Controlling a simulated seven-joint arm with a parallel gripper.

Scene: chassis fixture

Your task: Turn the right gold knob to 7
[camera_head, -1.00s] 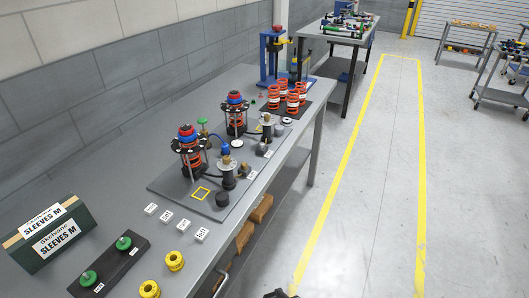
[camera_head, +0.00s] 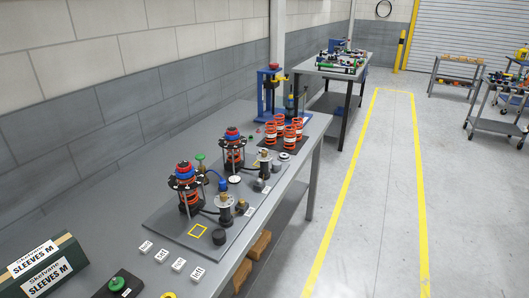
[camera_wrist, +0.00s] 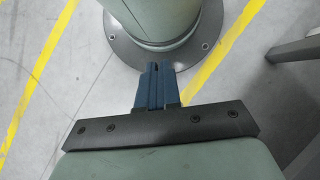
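Two shock-like units with orange springs stand on a dark plate on the bench: a nearer one (camera_head: 188,190) and a farther one (camera_head: 232,152). Beside each is a dark cylinder with a pale, gold-looking top: the nearer cylinder (camera_head: 225,208) and the farther cylinder (camera_head: 265,161). A small gold round part (camera_head: 241,206) sits by the nearer cylinder. The gold knobs' number marks are too small to read. My gripper (camera_wrist: 155,68) shows only in the wrist view, its blue fingers together, nothing visible between them. Floor and a green column on a round base lie beyond it.
White tags (camera_head: 162,255) line the plate's near edge. A sleeve box (camera_head: 45,270) and a black block (camera_head: 118,285) stand at the lower left. Several orange springs (camera_head: 290,135) and a blue press (camera_head: 270,92) are farther back. The aisle right of the bench is clear.

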